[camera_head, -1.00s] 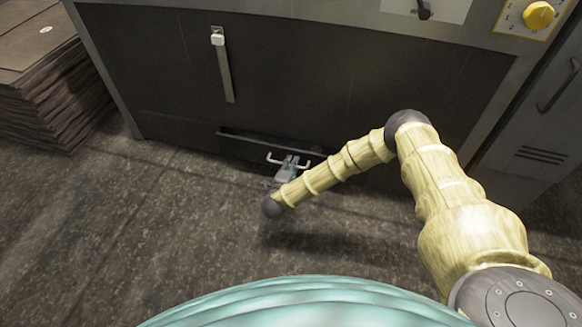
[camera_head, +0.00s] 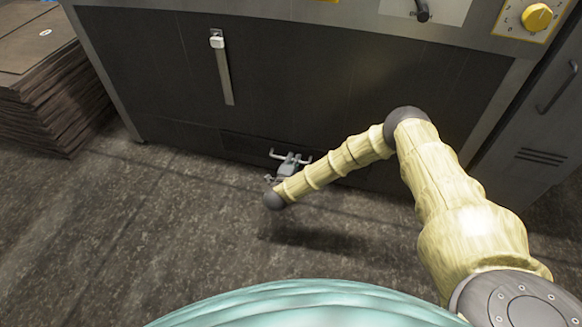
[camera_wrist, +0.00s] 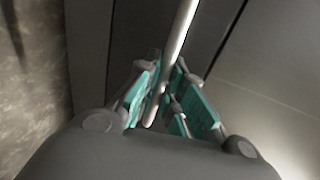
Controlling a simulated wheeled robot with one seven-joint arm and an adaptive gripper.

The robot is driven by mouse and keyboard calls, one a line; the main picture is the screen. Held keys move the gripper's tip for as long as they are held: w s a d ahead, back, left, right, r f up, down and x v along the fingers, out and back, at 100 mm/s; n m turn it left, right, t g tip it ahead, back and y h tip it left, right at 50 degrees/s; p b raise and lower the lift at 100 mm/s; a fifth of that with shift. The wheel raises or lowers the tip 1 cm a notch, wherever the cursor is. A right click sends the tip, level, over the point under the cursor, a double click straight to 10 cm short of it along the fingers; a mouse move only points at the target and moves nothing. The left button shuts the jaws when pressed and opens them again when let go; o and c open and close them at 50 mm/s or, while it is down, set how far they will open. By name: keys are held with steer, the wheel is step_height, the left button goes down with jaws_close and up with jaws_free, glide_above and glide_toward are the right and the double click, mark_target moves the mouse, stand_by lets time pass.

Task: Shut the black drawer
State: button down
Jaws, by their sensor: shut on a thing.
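The black drawer (camera_head: 243,147) is low in the front of the dark machine. Its face looks flush with the panel around it. Its metal bar handle (camera_head: 276,154) sticks out from the face. My gripper (camera_head: 291,160) is at the handle, low near the floor. In the wrist view, the handle (camera_wrist: 180,35) runs between the teal-padded fingers of my gripper (camera_wrist: 162,92), which are shut on it. My gripper hides part of the handle in the head view.
The machine (camera_head: 330,70) has a vertical handle (camera_head: 224,75) at upper left and a yellow knob (camera_head: 537,17) at top right. A stack of brown sheets (camera_head: 45,85) stands at the left. The floor (camera_head: 150,240) in front is clear.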

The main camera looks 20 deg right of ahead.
steer(key=shift+w+d, duration=0.2)
steer(key=shift+w, duration=0.1)
steer(key=c, duration=1.5)
jaws_free()
steer(key=shift+a, duration=0.1)
steer(key=v, duration=1.2)
